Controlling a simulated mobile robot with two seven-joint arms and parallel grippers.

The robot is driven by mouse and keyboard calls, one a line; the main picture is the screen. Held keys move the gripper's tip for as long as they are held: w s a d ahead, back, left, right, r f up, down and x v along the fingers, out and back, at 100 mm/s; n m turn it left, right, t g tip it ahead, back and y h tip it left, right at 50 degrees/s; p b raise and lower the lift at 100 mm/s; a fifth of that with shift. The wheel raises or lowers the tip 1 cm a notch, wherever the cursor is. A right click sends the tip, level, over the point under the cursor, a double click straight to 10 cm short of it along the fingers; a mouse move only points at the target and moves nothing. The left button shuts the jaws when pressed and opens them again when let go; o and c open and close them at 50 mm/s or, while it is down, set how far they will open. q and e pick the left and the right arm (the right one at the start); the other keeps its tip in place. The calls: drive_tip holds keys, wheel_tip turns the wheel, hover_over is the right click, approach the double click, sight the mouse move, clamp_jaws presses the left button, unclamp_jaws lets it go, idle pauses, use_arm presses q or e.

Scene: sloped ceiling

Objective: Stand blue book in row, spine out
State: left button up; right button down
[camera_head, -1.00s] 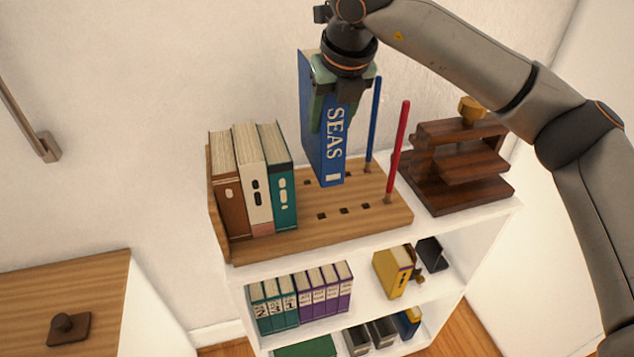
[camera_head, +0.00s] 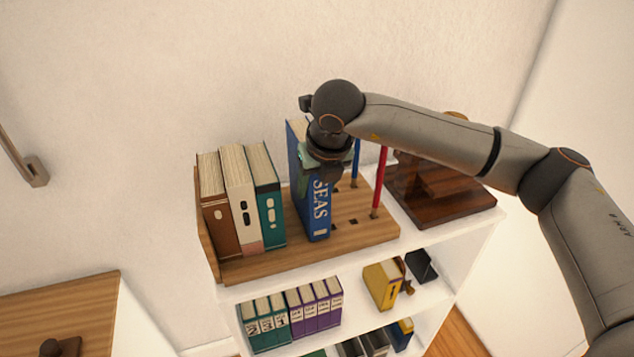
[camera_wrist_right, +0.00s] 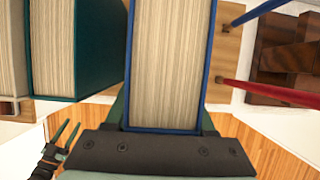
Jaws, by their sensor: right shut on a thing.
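The blue book (camera_head: 318,213), marked "SEAS", stands upright on the wooden rack (camera_head: 352,236), its lettered spine facing out. Its pages and blue covers fill the middle of the right wrist view (camera_wrist_right: 170,60). My right gripper (camera_head: 318,172) is shut on the book's upper part from above. The row of a brown book (camera_head: 220,222), a cream book (camera_head: 243,205) and a teal book (camera_head: 268,205) stands to the left, with a gap between teal and blue. Whether the blue book's bottom touches the rack is hard to tell.
A blue peg (camera_head: 355,165) and a red peg (camera_head: 379,180) stand in the rack just right of the blue book. A dark wooden press (camera_head: 440,195) stands further right. Lower shelves hold small binders (camera_head: 290,318) and a yellow book (camera_head: 382,283).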

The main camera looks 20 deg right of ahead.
drive_tip(key=shift+c, duration=1.2)
unclamp_jaws()
drive_tip(key=b+v, duration=0.2)
drive_tip(key=v, duration=1)
drive_tip(key=shift+r, duration=0.1)
